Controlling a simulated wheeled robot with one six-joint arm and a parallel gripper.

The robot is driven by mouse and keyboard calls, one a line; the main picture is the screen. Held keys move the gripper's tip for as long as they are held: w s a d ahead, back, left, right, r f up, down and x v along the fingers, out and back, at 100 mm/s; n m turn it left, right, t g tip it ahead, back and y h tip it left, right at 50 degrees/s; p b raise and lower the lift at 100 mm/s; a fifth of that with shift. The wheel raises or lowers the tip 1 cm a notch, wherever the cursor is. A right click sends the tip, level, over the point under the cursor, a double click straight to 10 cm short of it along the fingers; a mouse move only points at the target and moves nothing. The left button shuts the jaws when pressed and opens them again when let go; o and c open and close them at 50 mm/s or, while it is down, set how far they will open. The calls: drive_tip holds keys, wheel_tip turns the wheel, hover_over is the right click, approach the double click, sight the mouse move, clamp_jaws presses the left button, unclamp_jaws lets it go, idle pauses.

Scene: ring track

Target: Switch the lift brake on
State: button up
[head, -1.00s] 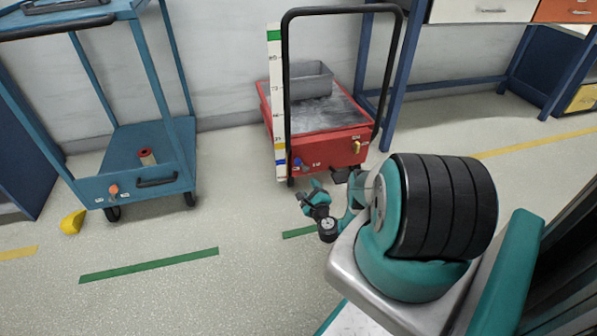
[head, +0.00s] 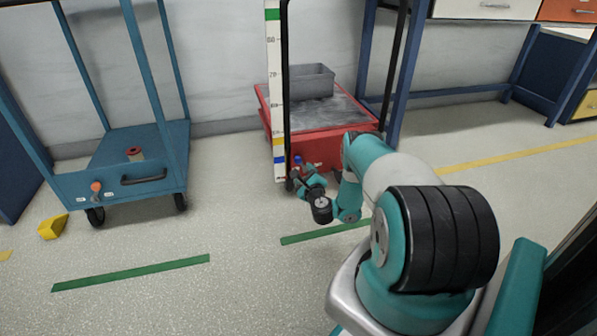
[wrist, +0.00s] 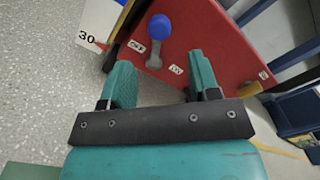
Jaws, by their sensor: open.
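The lift is a red platform (head: 325,150) with a black push frame, at the back centre of the head view. Its red front panel (wrist: 215,45) fills the upper right of the wrist view. A lever with a blue knob (wrist: 160,26) and grey stem stands out from this panel, between small white labels that seem to read OFF and ON. The knob also shows in the head view (head: 297,159). My gripper (wrist: 160,75) is open, its two green fingers apart and empty. The lever appears ahead of the gap between them. My gripper (head: 312,180) is low before the panel.
A height scale (head: 275,90) stands at the lift's left edge. A grey bin (head: 303,82) sits on the platform. A blue cart (head: 120,188) stands left, with a yellow object (head: 53,227) on the floor. A blue bench is at right. Floor between cart and lift is clear.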

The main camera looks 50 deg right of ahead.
sight(299, 163)
drive_tip(key=shift+f+b+x, duration=0.15)
drive_tip(key=shift+b+x, duration=0.6)
drive_tip(key=shift+b, duration=0.6)
drive_tip(key=shift+f+b+x, duration=0.2)
drive_tip(key=shift+b+x, duration=0.5)
drive_tip(key=shift+b, duration=0.65)
drive_tip(key=shift+w+d+r, duration=0.15)
drive_tip(key=shift+w, duration=0.25)
drive_tip(key=shift+w+d+r, duration=0.1)
drive_tip(key=shift+w+d, duration=0.05)
drive_tip(key=shift+w, duration=0.2)
drive_tip(key=shift+w+d+b, duration=0.45)
drive_tip(key=shift+w+b, duration=0.05)
drive_tip(key=shift+w, duration=0.05)
drive_tip(key=shift+b+x, duration=0.45)
drive_tip(key=shift+x, duration=0.35)
drive_tip(key=shift+w+d, duration=0.3)
drive_tip(key=shift+w, duration=0.2)
drive_tip(key=shift+r, duration=0.1)
drive_tip(key=shift+c, duration=0.5)
clamp_jaws()
drive_tip(key=shift+b, duration=0.3)
